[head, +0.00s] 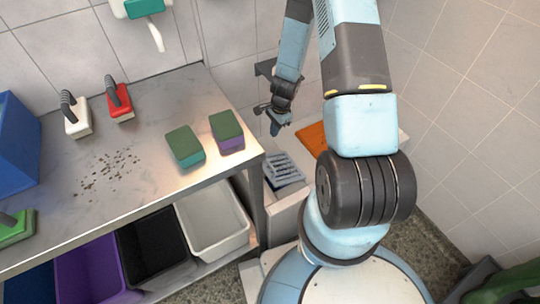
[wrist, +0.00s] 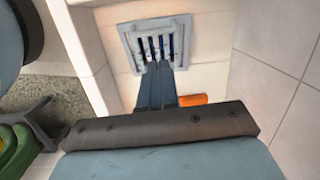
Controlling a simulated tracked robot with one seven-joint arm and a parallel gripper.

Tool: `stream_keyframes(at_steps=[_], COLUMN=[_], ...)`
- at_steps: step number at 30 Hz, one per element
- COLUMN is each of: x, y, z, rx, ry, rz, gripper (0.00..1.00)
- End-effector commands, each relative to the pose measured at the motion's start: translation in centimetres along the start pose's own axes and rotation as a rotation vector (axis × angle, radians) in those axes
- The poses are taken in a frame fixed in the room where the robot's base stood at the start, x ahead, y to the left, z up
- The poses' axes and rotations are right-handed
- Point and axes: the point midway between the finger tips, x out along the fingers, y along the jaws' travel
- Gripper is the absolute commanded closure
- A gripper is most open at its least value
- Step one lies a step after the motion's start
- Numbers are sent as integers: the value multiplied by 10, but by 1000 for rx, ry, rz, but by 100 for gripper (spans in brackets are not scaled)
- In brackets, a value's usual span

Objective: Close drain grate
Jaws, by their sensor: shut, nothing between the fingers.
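The drain grate (head: 282,170) is a grey-blue slotted panel in a pale frame, low in the corner to the right of the metal table. In the wrist view the grate (wrist: 153,43) shows dark bars inside a light grey square frame. I cannot tell from these views whether it lies flush or is raised. My gripper (head: 274,130) hangs above and slightly left of the grate in the head view, fingers pointing down. In the wrist view my gripper (wrist: 157,66) is shut and empty, its tips overlapping the grate's lower edge; contact cannot be judged.
An orange item (head: 312,137) lies right of the grate. Bins (head: 212,222) stand below. Tiled walls close off the back and right.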

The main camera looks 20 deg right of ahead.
Motion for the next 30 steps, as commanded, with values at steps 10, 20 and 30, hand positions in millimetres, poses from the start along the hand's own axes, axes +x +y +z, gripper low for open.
stream_keyframes(at_steps=[10, 20, 30], x=[33, 69, 113], y=[14, 15, 17], z=[-8, -10, -10], rx=[75, 79, 80], ry=[-2, -3, -3], rz=[25, 25, 25], gripper=[100, 100, 100])
